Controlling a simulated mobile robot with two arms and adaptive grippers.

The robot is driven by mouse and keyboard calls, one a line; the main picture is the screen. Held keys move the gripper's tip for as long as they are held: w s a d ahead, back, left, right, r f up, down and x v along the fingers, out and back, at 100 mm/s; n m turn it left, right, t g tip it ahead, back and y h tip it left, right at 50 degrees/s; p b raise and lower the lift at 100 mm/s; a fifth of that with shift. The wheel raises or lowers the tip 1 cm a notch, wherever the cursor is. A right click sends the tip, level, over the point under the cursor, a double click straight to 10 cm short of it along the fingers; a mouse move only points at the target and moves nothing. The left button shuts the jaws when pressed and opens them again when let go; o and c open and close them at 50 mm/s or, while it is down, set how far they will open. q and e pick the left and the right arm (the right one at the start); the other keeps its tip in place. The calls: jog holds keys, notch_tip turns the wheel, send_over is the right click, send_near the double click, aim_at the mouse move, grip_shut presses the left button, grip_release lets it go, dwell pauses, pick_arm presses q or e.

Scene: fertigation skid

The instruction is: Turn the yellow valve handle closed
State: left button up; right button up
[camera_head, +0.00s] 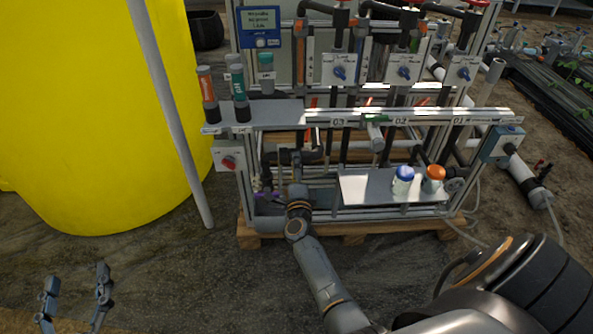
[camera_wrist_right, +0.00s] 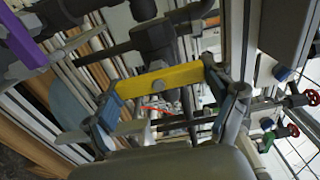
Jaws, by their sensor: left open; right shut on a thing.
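The yellow valve handle (camera_wrist_right: 180,76) is a flat bar with a round bolt at its middle, on a dark pipe fitting in the right wrist view. My right gripper (camera_wrist_right: 163,88) is shut on it, with one finger at each end of the bar. In the head view, my right arm reaches into the left part of the skid frame; the yellow handle cannot be made out there. My left gripper (camera_head: 76,282) is open and empty at the lower left, away from the skid.
A purple handle (camera_wrist_right: 22,42) is close by on the left in the right wrist view. In the head view, a shelf holds bottles (camera_head: 238,92), and a lower metal tray (camera_head: 365,190) holds two capped jars. A large yellow tank (camera_head: 85,110) stands left of the skid.

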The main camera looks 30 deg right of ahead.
dwell(0.5)
jog(key=o, duration=1)
